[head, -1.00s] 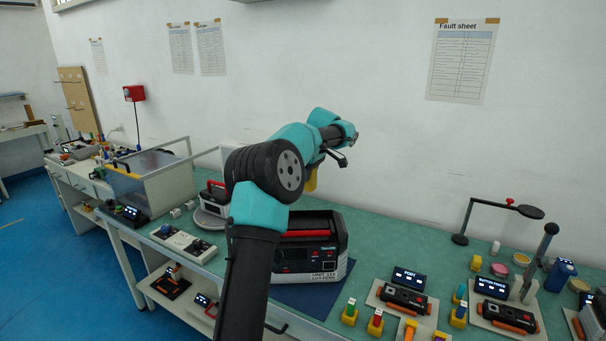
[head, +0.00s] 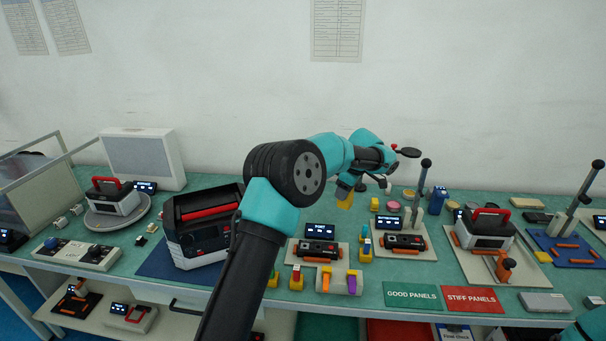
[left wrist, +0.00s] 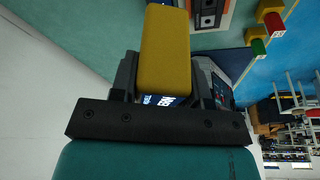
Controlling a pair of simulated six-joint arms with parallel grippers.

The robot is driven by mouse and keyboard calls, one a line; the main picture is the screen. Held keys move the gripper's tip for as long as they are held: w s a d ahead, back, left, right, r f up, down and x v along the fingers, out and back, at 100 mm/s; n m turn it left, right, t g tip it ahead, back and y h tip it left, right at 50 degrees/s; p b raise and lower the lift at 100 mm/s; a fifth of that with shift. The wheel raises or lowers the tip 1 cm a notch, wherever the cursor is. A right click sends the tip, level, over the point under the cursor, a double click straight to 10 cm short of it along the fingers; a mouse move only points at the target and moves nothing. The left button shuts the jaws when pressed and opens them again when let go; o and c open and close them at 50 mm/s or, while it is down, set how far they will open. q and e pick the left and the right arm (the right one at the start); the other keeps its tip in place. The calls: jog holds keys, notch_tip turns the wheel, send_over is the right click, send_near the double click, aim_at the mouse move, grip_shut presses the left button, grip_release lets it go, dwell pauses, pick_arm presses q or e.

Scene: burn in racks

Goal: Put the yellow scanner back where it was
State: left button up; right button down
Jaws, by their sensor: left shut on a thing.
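The yellow scanner (head: 345,200) hangs below my left gripper (head: 354,184), above the bench and clear of its top. In the left wrist view the scanner (left wrist: 165,48) is a yellow block with rounded edges, between the dark fingers of my left gripper (left wrist: 165,78). The gripper is shut on it. Part of a lit display shows just under the yellow block there. My left arm hides part of the bench in the head view. My right gripper is not in view; only a teal arm part shows at the lower right corner.
Below stand panel fixtures (head: 320,249) with small displays and a lever press (head: 421,190). A black and grey case with a red handle (head: 202,222) is at left, another case (head: 485,230) at right. Green (head: 412,294) and red (head: 472,299) panel mats lie at the front edge.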

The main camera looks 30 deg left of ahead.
pick_arm(q)
jog(key=s+d+f+m, duration=0.1)
jog(key=d+f, duration=0.2)
jog(key=d, duration=0.8)
jog(key=s+d+f+m, duration=0.1)
jog(key=s+d+f, duration=0.1)
jog(key=d, duration=1)
jog(key=shift+f+t, duration=0.3)
jog(key=shift+f, duration=0.6)
